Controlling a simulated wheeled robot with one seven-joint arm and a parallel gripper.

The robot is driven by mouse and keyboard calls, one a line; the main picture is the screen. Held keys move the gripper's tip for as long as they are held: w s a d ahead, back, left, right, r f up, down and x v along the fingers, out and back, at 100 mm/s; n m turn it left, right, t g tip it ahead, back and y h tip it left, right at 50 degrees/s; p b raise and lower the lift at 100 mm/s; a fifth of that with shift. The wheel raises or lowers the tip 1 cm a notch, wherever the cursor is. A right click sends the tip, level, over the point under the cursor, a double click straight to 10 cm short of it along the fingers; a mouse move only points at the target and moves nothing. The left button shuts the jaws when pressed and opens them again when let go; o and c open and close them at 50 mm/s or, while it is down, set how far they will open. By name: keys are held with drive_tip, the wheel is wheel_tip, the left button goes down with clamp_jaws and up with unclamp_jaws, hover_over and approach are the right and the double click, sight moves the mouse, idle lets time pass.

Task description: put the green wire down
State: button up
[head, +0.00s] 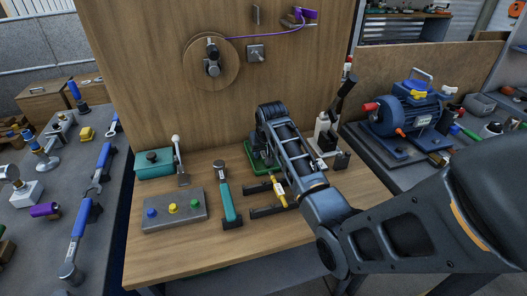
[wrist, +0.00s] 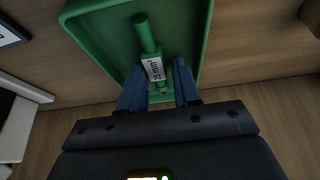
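The green wire (wrist: 146,35) is a short green piece with a white label that reads about 25 mm². In the wrist view it is in a green tray (wrist: 195,25), inside the rim. My gripper (wrist: 161,72) has its two blue fingers apart, one on each side of the wire's labelled part, with a visible gap beside it. The fingertips are over the tray. In the head view the tray (head: 250,158) shows only partly behind my arm, and the wire and fingertips cannot be made out there.
On the wooden bench (head: 190,257) left of the tray are a green-handled hammer (head: 226,196), a grey button box (head: 174,210) and a teal box (head: 154,163). A wooden panel (head: 150,75) rises behind.

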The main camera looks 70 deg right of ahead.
drive_tip(key=shift+o, duration=0.2)
drive_tip(key=shift+s+f, duration=0.5)
drive_tip(key=shift+f, duration=0.15)
drive_tip(key=shift+d+r, duration=0.1)
drive_tip(key=shift+r, duration=0.45)
drive_tip(key=v, duration=1.2)
drive_tip(key=shift+w+r, duration=0.2)
drive_tip(key=shift+w, duration=0.2)
